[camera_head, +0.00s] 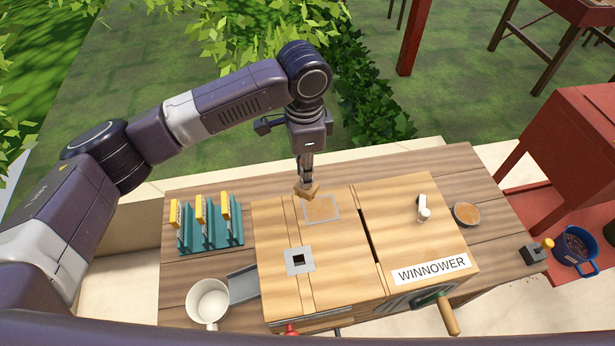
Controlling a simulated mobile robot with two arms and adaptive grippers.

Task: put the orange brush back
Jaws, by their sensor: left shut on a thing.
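My left gripper (306,180) points down over the back of the winnower's wooden top. It is shut on a small orange-brown piece (307,191), which looks like the orange brush; the fingers partly hide it. The piece is just behind a pale-framed square patch (321,209) on the top; I cannot tell whether it touches the wood. A teal rack (212,239) stands on the table to the left, holding three upright pieces with yellow tops (199,208). My right gripper is not in view.
The winnower (340,265) fills the table's middle, with a crank handle (448,315) at the front. A white mug (208,302) stands front left by a grey chute (244,284). A brown-filled bowl (467,214) is at right. Bare table (250,185) lies behind the rack and winnower.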

